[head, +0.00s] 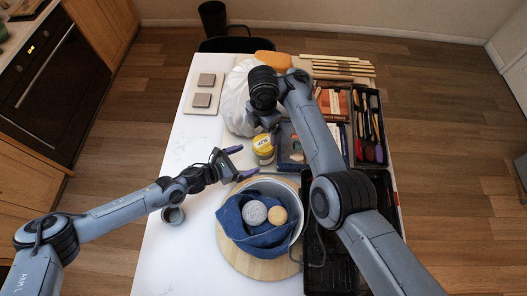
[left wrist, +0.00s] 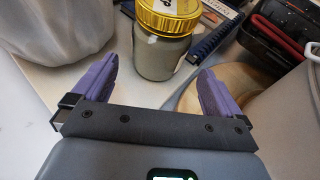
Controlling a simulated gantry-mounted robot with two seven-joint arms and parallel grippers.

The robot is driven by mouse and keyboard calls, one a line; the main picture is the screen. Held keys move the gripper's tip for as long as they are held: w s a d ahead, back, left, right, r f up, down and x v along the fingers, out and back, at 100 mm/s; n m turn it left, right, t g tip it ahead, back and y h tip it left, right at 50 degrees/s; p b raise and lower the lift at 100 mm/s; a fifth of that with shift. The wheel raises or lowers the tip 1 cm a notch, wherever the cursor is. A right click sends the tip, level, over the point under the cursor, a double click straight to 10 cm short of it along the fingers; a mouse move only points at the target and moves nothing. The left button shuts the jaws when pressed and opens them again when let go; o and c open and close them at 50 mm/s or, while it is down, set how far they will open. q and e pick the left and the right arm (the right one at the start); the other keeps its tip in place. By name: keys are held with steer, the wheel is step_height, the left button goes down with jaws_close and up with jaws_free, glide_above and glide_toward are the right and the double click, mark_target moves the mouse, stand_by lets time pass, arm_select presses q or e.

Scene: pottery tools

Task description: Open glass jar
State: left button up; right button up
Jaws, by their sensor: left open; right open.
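The glass jar (head: 263,157) stands upright on the white table and has a yellow-gold lid (head: 262,142) on it. In the left wrist view the jar (left wrist: 162,55) with its ribbed gold lid (left wrist: 170,14) is beyond and between my purple fingertips. My left gripper (head: 241,162) is open and empty, just left of the jar and apart from it; its fingers also show in the left wrist view (left wrist: 158,78). My right gripper (head: 267,121) hangs above and behind the jar, open, mostly hidden by its own wrist.
A metal bowl (head: 299,231) with a blue cloth (head: 250,238) and two balls sits on a round wooden board (head: 229,257) in front. A white plastic-wrapped lump (head: 236,100) stands behind the jar. Tool trays (head: 377,170) fill the right.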

mark_target(254, 156)
arm_select(q)
steer(key=shift+x, duration=3.45)
steer(key=shift+w+r, duration=0.1)
